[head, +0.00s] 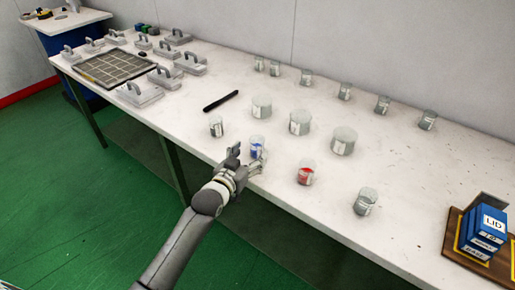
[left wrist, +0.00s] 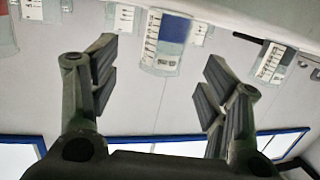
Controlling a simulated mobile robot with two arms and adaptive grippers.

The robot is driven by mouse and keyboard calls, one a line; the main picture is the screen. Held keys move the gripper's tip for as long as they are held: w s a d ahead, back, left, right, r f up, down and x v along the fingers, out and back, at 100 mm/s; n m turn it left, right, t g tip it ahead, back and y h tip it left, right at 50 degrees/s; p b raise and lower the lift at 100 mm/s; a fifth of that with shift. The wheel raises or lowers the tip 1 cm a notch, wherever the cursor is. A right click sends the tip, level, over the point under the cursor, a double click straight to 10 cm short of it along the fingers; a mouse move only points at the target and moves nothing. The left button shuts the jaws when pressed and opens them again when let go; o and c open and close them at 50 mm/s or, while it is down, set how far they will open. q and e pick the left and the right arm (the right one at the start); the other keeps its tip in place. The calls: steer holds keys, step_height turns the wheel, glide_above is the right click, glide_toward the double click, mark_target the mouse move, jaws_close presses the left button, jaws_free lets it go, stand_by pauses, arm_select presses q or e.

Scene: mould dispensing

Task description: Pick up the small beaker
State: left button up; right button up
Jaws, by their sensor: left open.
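Several clear beakers stand on the white bench. The one nearest my left gripper holds blue content (head: 257,146); in the left wrist view this blue beaker (left wrist: 172,32) shows at the top middle, beyond the gap between the fingers. My left gripper (head: 246,157) is open and empty at the bench's front edge, close to the blue beaker. Its spread fingers also show in the left wrist view (left wrist: 160,70). Other small beakers are a grey one (head: 216,126), a red one (head: 305,173) and another grey one (head: 366,201). My right gripper is out of view.
Three larger beakers (head: 300,122) stand behind, and a row of small ones (head: 345,91) lines the wall. A black stick (head: 220,101) lies left of them. A grid tray (head: 115,67) and handled blocks fill the left end; blue boxes (head: 483,232) stand at right.

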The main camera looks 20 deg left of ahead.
mark_target(254, 149)
arm_select(q)
steer(key=shift+w+f, duration=0.15)
steer(key=shift+w, duration=0.35)
steer(key=shift+f+x, duration=0.2)
steer(key=shift+x, duration=1.9)
steer(key=shift+a, duration=0.15)
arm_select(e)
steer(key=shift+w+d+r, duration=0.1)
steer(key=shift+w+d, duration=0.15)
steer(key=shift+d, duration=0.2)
arm_select(q)
steer(key=c, duration=1.1)
steer(key=shift+c, duration=0.2)
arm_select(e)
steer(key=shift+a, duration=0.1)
